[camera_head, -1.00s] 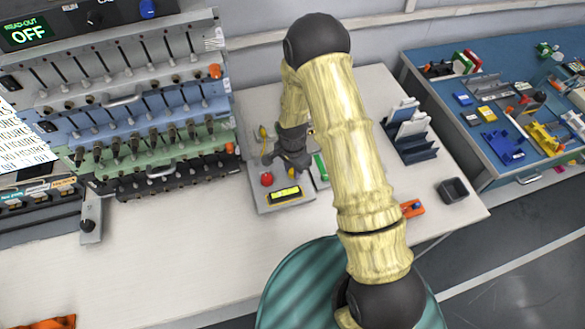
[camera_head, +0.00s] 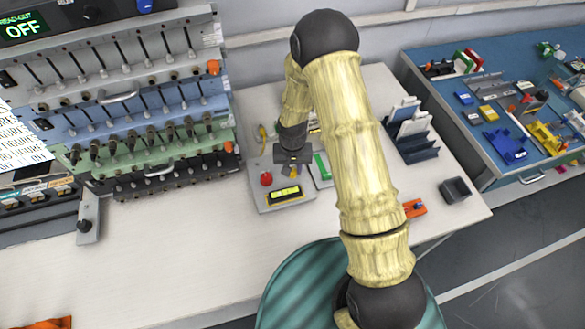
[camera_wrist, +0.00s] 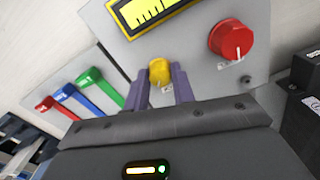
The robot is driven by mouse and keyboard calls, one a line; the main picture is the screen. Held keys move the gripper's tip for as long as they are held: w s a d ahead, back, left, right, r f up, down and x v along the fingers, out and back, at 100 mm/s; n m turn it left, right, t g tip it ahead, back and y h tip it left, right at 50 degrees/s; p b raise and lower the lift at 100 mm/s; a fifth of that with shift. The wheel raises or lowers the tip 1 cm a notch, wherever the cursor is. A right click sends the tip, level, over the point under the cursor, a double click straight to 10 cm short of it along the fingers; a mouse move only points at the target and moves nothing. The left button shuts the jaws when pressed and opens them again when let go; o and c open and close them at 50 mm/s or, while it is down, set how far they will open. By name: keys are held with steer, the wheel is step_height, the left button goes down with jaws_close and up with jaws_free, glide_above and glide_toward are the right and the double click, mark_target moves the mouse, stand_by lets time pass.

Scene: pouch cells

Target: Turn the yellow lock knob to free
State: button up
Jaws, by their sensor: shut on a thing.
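The yellow lock knob (camera_wrist: 160,72) is on a light grey panel (camera_wrist: 205,60) in the wrist view, below the yellow display and left of a red knob. My gripper (camera_wrist: 161,88) has its two purple fingers on either side of the yellow knob and is shut on it. In the head view my gripper (camera_head: 293,167) points down over the panel, and only a little yellow shows beneath it. The knob's marking is partly hidden between the fingers.
The red knob (camera_wrist: 231,39) stands close beside, and it also shows in the head view (camera_head: 266,179). The yellow display (camera_head: 284,194) is in front. Red, blue and green bars (camera_wrist: 72,98) lie to the left in the wrist view.

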steer(key=n, duration=0.6)
steer(key=shift+w, duration=0.1)
steer(key=shift+n, duration=0.3)
steer(key=o, duration=1)
step_height(320, 180, up, 18)
steer(key=b, duration=0.1)
steer(key=shift+f, duration=0.25)
